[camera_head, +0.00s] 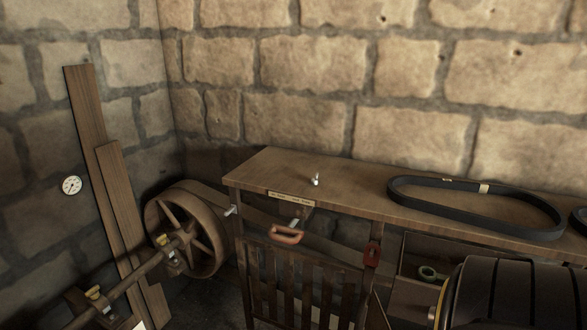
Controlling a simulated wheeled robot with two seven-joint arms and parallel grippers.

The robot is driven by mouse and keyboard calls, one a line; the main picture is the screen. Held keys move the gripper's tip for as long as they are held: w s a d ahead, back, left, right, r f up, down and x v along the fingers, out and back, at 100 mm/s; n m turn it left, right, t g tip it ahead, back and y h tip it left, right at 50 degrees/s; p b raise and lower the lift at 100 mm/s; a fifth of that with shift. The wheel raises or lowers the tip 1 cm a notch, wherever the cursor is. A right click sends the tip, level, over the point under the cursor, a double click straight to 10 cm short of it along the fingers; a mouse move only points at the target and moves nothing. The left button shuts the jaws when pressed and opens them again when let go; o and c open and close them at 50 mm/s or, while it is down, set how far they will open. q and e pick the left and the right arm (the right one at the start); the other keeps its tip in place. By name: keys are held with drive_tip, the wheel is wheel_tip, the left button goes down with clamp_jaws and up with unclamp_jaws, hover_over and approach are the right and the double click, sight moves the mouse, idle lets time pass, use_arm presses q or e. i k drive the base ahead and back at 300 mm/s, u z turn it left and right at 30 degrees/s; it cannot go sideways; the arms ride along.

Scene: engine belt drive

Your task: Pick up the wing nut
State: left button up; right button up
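A small, pale, shiny piece (315,181) stands on the wooden bench top (350,192), left of the belt. It may be the wing nut, but it is too small for me to make out its wings. Nothing touches it, and the bench top around it is bare. I see neither of my grippers in the head view.
A black belt loop (404,202) lies on the bench's right half. Below are a slatted gate (290,290), a red-brown handle (287,236) and an open drawer (411,262). A spoked wheel (152,225) stands left; a dark ribbed drum (515,295) fills the lower right.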

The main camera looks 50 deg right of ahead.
sight(314, 181)
drive_tip(key=z, duration=0.85)
drive_tip(key=i, duration=1.25)
drive_tip(key=z, duration=1.05)
